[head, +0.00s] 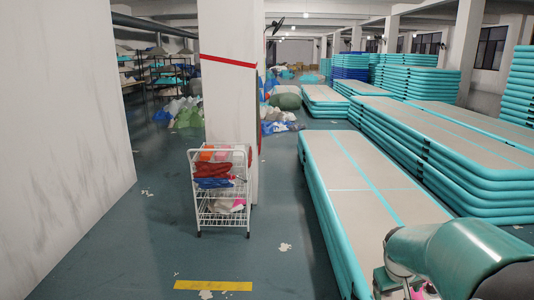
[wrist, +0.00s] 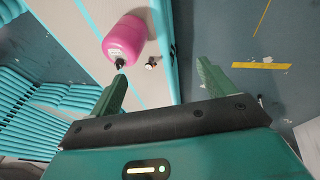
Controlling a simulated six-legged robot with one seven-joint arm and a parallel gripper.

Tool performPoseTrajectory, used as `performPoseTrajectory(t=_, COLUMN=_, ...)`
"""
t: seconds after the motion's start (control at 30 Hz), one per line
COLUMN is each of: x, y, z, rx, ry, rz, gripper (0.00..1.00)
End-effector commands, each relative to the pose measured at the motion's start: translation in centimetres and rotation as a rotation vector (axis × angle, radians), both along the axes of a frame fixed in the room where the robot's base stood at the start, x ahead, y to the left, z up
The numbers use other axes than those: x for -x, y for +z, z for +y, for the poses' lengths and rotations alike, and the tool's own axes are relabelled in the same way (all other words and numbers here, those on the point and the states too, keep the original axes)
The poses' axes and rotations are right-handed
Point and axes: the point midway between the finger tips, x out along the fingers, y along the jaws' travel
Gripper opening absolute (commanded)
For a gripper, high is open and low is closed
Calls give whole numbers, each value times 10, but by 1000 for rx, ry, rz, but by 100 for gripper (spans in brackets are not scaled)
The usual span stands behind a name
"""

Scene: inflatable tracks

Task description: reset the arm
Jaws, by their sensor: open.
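My gripper (wrist: 162,70) shows in the wrist view with its two green fingers spread wide apart and nothing between them. A pink bottle (wrist: 123,38) with a dark nozzle lies beyond the left finger, on the pale top of a teal-edged inflatable track. The nozzle end is close to the left fingertip; I cannot tell if they touch. A small dark and silver piece (wrist: 151,63) lies beside the bottle. In the head view my green arm fills the lower right corner, and the gripper is not clearly seen there.
Stacked inflatable tracks (head: 350,185) run along the right. A white wire cart (head: 221,212) with red and blue items stands by a pillar (head: 230,100). A white wall (head: 60,130) closes the left. The floor (head: 130,265) around the yellow strip (head: 213,285) is mostly clear.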

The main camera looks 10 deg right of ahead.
Motion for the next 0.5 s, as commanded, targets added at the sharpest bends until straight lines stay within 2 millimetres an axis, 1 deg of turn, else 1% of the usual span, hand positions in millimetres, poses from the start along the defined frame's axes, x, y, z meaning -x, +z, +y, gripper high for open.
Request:
performPoseTrajectory(t=0.03, x=2, y=12, z=16, rx=4, ry=9, rz=-15, gripper=82)
performPoseTrajectory(t=0.2, x=14, y=42, z=63, rx=-4, ry=24, rz=-50, gripper=82)
performPoseTrajectory(t=0.37, x=32, y=65, z=106, rx=-26, ry=38, rz=-90, gripper=82)
performPoseTrajectory(t=0.5, x=50, y=81, z=141, rx=-55, ry=55, rz=-125, gripper=82)
